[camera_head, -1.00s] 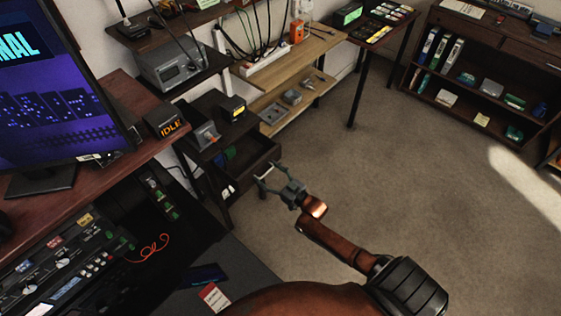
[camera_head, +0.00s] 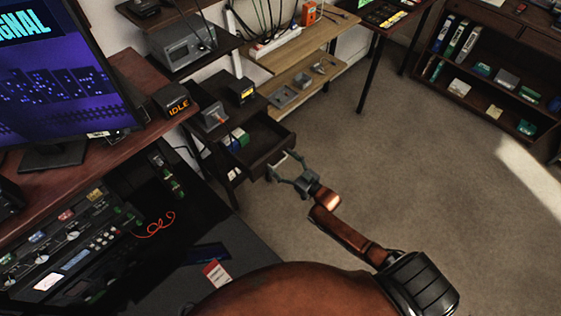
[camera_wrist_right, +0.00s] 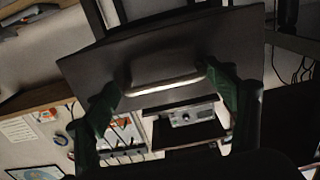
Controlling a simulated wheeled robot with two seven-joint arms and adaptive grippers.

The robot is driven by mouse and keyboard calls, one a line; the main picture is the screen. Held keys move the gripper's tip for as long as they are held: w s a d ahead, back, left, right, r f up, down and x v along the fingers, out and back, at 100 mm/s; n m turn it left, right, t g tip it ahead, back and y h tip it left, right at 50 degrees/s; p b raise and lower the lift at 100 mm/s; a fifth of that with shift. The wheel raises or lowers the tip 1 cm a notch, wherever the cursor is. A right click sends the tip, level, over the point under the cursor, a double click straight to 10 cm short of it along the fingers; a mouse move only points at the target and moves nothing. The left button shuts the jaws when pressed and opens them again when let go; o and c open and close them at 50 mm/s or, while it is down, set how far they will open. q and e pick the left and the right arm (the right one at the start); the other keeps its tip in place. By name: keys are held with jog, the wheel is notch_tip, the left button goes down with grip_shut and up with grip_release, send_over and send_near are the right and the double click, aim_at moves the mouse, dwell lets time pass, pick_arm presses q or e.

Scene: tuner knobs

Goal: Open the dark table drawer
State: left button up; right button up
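The dark table drawer (camera_head: 278,150) is pulled partway out of the small dark side table, and its inside shows. A green and a blue thing lie in it. A pale bar handle (camera_wrist_right: 165,80) runs across its front in the right wrist view. My right gripper (camera_head: 279,162) is at the drawer front, with its fingertips at the two ends of the handle. It also shows in the right wrist view (camera_wrist_right: 164,84), its fingers spread and seeming to touch the handle's ends. My left gripper is not in view.
On the side table stand a grey switch box (camera_head: 213,117) and a box with a yellow display (camera_head: 242,91). The desk with a monitor (camera_head: 57,85) is at the left. A low bookcase (camera_head: 480,115) is at the right. The carpet (camera_head: 390,160) is clear.

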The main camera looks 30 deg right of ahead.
jog(key=shift+a, duration=0.1)
jog(key=v, duration=1.2)
jog(key=s+d+f+m+g+h+p, duration=0.1)
jog(key=s+d+f+g, duration=0.1)
jog(key=s+f, duration=0.5)
jog(key=s+d+f+g+h+p, duration=0.1)
jog(key=s+f+g+h, duration=0.2)
jog(key=f, duration=0.8)
jog(key=s+d+f+m+g+p, duration=0.1)
jog(key=s+d+f+g, duration=0.1)
jog(key=s+f, duration=0.55)
pick_arm(q)
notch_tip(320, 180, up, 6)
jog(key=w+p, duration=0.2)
jog(key=p, duration=0.1)
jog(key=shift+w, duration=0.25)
pick_arm(e)
jog(key=s+a+f+g, duration=0.2)
jog(key=s+f, duration=0.3)
jog(key=s, duration=0.7)
jog(key=s+a+f+g, duration=0.2)
jog(key=s+f+g, duration=0.2)
jog(key=s, duration=0.7)
jog(key=s+a+f+g+h, duration=0.1)
jog(key=s+f+g, duration=0.3)
jog(key=s+f, duration=0.4)
jog(key=s+a, duration=0.1)
jog(key=s, duration=0.3)
jog(key=shift+s+a, duration=0.3)
jog(key=shift+a, duration=0.1)
